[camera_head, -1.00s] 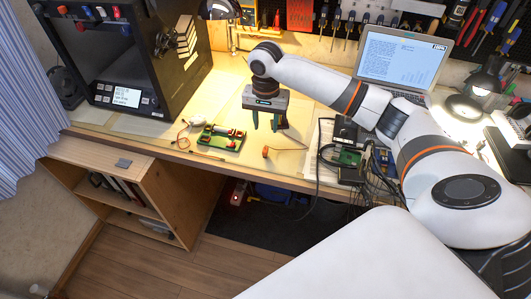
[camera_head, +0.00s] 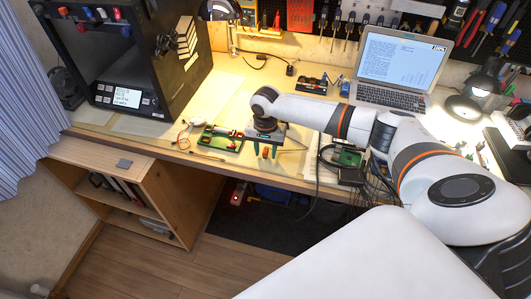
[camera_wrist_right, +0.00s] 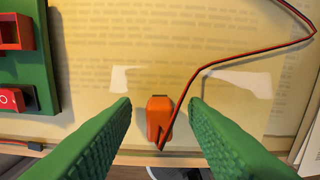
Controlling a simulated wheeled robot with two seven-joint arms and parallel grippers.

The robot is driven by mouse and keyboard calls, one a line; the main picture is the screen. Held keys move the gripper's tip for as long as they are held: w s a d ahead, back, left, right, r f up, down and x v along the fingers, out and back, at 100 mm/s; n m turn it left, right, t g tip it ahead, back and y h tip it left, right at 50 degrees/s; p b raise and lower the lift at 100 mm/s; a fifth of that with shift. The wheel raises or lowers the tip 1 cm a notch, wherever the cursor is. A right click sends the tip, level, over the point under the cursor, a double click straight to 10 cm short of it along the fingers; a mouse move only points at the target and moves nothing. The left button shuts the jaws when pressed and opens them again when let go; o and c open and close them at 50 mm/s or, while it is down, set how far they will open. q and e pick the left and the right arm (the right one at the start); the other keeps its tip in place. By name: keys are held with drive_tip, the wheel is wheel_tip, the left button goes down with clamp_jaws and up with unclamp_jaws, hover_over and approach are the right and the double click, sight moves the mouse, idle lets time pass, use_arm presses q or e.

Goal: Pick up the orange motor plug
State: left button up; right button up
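The orange motor plug (camera_wrist_right: 158,118) lies on the work surface in the right wrist view, with a dark red and black wire running from it to the upper right. In the head view the plug (camera_head: 266,152) shows as a small orange spot near the table's front edge. My right gripper (camera_wrist_right: 160,112) is open; its green fingers stand on either side of the plug, with gaps on both sides. In the head view the right gripper (camera_head: 265,150) points down over the plug. My left gripper is not in view.
A green board (camera_head: 219,138) with red parts lies left of the gripper; its edge (camera_wrist_right: 50,62) shows in the wrist view. A green circuit board and black box (camera_head: 351,176) with cables sit to the right. A laptop (camera_head: 398,75) stands behind. The table's front edge is close.

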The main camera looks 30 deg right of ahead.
drive_tip(key=shift+c, duration=0.6)
clamp_jaws()
drive_tip(key=shift+r, duration=0.1)
